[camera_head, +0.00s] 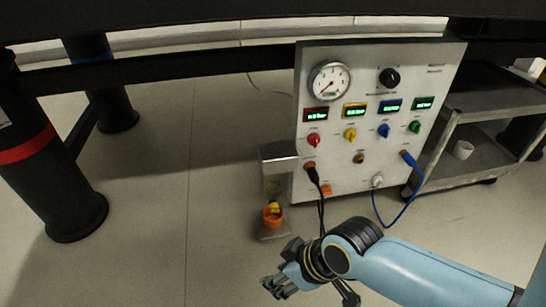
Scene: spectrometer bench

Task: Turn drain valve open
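A white upright panel (343,165) stands on the floor right of centre. It carries a red knob (313,140), a yellow knob (350,135), a blue knob (384,131) and a green knob (415,127). A small orange fitting (326,190) sits low at its left. I cannot read any label that marks the drain valve. My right gripper (275,286) is in front of the panel, below and left of it, apart from all knobs and fittings. Its fingers are small and dark, and their opening is unclear. My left gripper is not in view.
A small stand (279,150) with an orange cup (272,215) is left of the panel. A black cable (318,185) and a blue cable (413,188) hang in front. A grey cart (495,103) with a white cup (463,150) stands right.

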